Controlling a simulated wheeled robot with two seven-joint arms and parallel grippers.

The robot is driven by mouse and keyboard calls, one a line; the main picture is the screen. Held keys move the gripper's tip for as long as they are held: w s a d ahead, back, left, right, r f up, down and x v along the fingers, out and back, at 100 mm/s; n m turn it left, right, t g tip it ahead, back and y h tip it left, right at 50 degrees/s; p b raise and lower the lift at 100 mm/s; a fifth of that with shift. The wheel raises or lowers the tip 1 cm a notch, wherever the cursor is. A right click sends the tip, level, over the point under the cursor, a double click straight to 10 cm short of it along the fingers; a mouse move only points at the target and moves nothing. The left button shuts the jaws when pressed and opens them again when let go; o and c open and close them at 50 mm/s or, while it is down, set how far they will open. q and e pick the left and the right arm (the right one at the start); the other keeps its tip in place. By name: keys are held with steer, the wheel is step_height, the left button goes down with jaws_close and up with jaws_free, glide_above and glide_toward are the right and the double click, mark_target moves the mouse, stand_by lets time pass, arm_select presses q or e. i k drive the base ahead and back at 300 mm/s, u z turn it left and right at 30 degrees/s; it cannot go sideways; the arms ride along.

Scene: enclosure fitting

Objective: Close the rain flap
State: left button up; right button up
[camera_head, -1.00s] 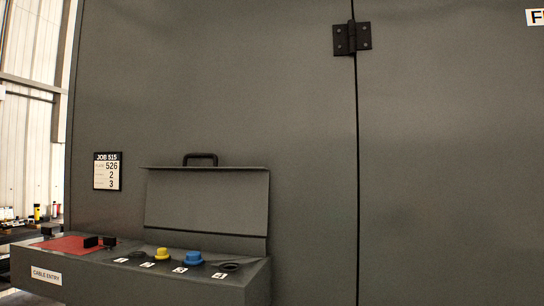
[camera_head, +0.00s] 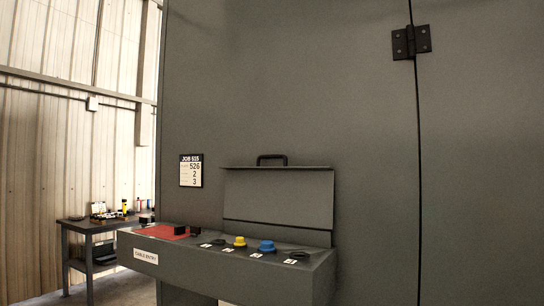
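The rain flap (camera_head: 278,199) is a dark grey panel with a black handle (camera_head: 272,158) on its top edge. It stands raised, close to upright, at the back of the cable entry box (camera_head: 215,268). The box top is uncovered and shows a yellow plug (camera_head: 240,241), a blue plug (camera_head: 266,246) and numbered white labels. A red patch (camera_head: 163,232) with black blocks lies at the left end of the box top. Neither of my grippers is in view.
The box juts out from a large grey enclosure wall (camera_head: 370,120) with a hinge (camera_head: 411,42) and a door seam at right. A job card (camera_head: 190,170) hangs left of the flap. A workbench (camera_head: 88,228) with small items stands at far left.

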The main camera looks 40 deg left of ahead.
mark_target(296, 197)
steer(key=k, duration=0.25)
steer(key=u, duration=1.25)
